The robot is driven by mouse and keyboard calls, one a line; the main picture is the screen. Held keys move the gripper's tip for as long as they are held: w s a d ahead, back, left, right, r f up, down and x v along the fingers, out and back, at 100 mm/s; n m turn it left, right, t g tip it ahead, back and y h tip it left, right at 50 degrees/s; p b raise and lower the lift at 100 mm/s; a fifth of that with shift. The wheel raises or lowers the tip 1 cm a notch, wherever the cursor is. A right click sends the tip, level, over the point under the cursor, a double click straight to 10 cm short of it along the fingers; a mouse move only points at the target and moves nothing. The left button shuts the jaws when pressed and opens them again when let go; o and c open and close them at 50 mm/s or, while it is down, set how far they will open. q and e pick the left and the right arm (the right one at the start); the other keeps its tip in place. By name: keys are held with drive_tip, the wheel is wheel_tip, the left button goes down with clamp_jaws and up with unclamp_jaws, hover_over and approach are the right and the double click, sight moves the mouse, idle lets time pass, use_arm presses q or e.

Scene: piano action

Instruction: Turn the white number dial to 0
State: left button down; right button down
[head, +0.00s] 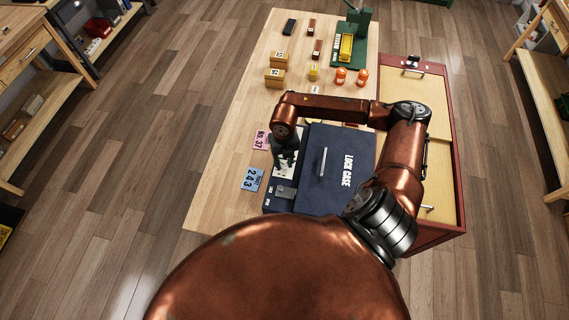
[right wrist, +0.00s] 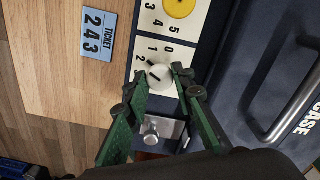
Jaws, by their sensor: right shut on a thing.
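The white number dial (right wrist: 160,78) sits on a pale panel (right wrist: 193,32) on the dark blue lock case (head: 331,190). The numerals 0, 1 and 2 print just above it in the right wrist view. A dark mark on the dial seems to point up-left, near 1 and 2; the exact number is unclear. My right gripper (right wrist: 159,80) is shut on the dial, one green finger on each side. In the head view, my right gripper (head: 286,160) reaches down over the left part of the case and hides the dial. My left gripper is not in view.
A yellow disc (right wrist: 180,6) sits farther up the panel. A metal latch (right wrist: 152,139) lies below the dial, and the case handle (head: 322,162) stands to the right. A blue ticket (head: 252,180) and a pink ticket (head: 261,139) lie left of the case. An open drawer (head: 440,205) is at right.

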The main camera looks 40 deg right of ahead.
drive_tip(key=m+b, duration=0.1)
drive_tip(key=m, duration=0.2)
drive_tip(key=shift+w+m, duration=0.1)
drive_tip(key=shift+m, duration=0.3)
drive_tip(key=m+b, duration=0.1)
drive_tip(key=m, duration=0.2)
drive_tip(key=m+b, duration=0.1)
drive_tip(key=m, duration=0.3)
drive_tip(key=shift+r+m, duration=0.1)
drive_tip(key=shift+m, duration=1.6)
drive_tip(key=shift+w, duration=0.1)
drive_tip(key=c, duration=1.6)
unclamp_jaws()
